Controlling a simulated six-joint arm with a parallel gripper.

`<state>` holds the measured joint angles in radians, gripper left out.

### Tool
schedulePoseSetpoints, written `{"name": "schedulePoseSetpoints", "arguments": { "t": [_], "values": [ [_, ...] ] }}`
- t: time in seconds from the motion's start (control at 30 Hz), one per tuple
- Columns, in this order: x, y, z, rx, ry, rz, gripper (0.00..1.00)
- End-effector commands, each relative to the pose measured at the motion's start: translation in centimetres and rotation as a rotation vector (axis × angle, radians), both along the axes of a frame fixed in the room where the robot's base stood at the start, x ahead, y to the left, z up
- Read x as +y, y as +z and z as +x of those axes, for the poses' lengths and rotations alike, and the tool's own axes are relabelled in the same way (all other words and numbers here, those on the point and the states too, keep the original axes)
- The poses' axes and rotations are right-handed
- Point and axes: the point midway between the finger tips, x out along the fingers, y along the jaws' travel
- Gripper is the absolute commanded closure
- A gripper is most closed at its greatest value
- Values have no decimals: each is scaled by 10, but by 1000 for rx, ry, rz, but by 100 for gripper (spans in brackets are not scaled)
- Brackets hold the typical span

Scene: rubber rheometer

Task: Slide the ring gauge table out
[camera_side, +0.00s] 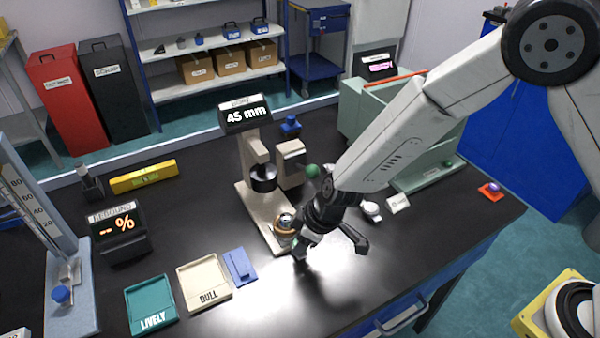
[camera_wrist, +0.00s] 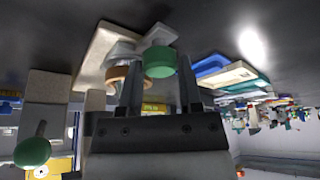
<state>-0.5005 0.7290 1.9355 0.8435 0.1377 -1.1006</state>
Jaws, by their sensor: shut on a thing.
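The gauge (camera_side: 262,178) has a beige base and column, with a display reading 45 mm on top. At the front end of its base is a copper-coloured ring (camera_side: 284,228), which also shows in the wrist view (camera_wrist: 116,74). My gripper (camera_side: 328,246) is at this front end, just right of the ring. In the wrist view my gripper's (camera_wrist: 159,82) fingers are on either side of a green knob (camera_wrist: 160,60), shut on it. The knob is beside the ring and mostly hidden by the gripper in the side view.
A green ball (camera_side: 313,171) on a lever is behind my wrist. A pale green machine (camera_side: 425,150) stands behind the arm.

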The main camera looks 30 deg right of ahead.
Motion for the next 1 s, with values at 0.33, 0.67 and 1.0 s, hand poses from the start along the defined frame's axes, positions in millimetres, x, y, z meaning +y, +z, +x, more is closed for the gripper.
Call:
{"name": "schedulePoseSetpoints", "arguments": {
  "t": [0.33,0.67,1.0],
  "values": [
    [1,-1,-4,10,6,0,40],
    [0,4,-4,7,5,1,40],
    [-7,28,-11,6,5,2,40]
  ]
}}
